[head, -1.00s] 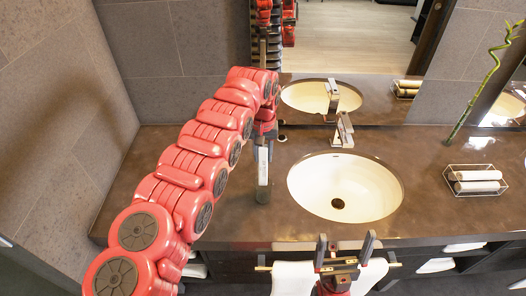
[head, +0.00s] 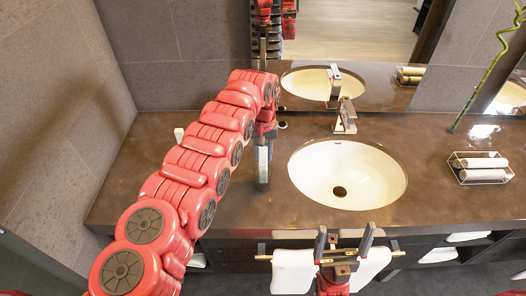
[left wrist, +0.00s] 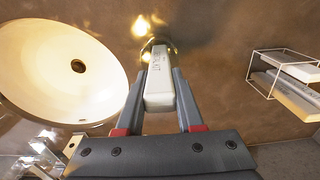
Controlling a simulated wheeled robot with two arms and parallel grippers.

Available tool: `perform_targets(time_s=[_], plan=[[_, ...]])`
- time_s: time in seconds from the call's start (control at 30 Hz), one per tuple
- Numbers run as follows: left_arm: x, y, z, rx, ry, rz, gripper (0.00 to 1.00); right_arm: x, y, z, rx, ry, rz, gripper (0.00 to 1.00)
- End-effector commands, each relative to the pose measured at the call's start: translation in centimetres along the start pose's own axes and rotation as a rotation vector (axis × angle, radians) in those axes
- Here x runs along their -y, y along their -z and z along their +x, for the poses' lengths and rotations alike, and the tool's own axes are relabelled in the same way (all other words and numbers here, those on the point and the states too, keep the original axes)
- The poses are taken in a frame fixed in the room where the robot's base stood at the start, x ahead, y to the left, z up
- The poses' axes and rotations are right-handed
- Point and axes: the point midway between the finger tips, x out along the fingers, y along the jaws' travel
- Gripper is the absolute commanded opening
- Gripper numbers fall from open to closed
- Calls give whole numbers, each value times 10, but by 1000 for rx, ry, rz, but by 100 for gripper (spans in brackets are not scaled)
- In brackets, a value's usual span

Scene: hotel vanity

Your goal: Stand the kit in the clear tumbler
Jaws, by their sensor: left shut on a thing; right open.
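The kit (left wrist: 160,88) is a white slim box with grey lettering. My left gripper (left wrist: 160,98) is shut on it in the left wrist view, and the kit points away from the wrist. The clear tumbler (left wrist: 147,43) shows as a small round rim with bright glints at the kit's far end. I cannot tell whether that end is inside the rim or above it. In the head view my left gripper (head: 263,165) points down left of the basin, and the tumbler cannot be made out there. My right gripper (head: 343,247) is open and empty in front of the counter.
The white basin (head: 347,190) and its faucet (head: 346,117) are right of my left gripper. A wire rack with white rolls (head: 481,168) stands on the right of the counter. Another wire rack (left wrist: 285,77) shows in the left wrist view. White towels (head: 293,271) hang in front.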

Motion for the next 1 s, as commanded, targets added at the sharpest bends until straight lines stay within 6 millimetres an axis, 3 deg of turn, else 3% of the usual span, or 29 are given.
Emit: perform_targets(time_s=[0.4,0.43,0.6,1.0], plan=[[0,0,4,-1,0,1,0,0,0,-3,0,0,0,100],[0,0,4,-1,0,1,41,0,0,-3,0,0,0,100],[0,0,4,-1,0,1,71,0,0,-3,0,0,0,100],[0,1,-2,-3,0,0,71,0,-1,-7,0,0,0,100]])
